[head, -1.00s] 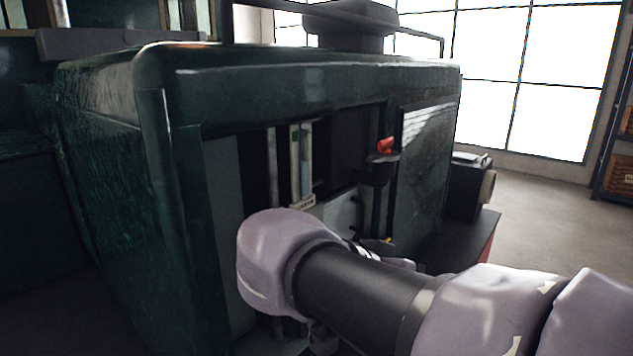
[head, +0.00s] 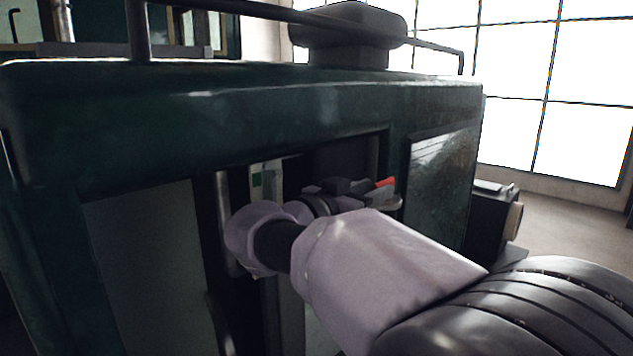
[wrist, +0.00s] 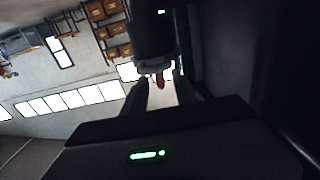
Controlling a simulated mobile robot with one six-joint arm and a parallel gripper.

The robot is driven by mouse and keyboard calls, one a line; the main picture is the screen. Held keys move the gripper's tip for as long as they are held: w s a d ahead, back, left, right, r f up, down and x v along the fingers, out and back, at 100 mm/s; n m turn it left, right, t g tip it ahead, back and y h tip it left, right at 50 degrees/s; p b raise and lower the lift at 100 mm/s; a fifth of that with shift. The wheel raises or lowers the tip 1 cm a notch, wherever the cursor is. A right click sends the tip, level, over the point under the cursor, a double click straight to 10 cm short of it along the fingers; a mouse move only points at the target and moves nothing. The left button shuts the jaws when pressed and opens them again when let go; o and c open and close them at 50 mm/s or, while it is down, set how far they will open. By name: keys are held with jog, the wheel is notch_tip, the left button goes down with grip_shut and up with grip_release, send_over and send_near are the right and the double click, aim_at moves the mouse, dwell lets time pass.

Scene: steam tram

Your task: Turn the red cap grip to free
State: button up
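The red cap grip (head: 385,182) shows in the head view as a small red piece at the right of the dark opening in the green casing. My gripper (head: 376,192) is inside the opening, right at the red grip; its fingers are small and partly hidden by my arm. In the wrist view, the red grip (wrist: 161,83) shows small between and beyond the two dark fingertips of my gripper (wrist: 160,88). The fingers are apart, with light visible between them. I see no clear contact with the grip. A dark round body (wrist: 152,40) with a pale rim is just beyond the fingers.
The dark green casing (head: 250,110) surrounds the opening, with a pale vertical gauge (head: 265,180) left of my gripper. A rail (head: 300,18) runs along its top. A dark box (head: 490,215) stands at right, with open floor (head: 570,230) beyond.

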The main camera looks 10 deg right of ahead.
aim_at(392, 183)
jog(key=x, duration=0.4)
jog(key=shift+w+d, duration=0.1)
jog(key=shift+w, duration=0.05)
grip_shut()
jog(key=shift+f+b, duration=0.15)
jog(key=shift+b, duration=0.2)
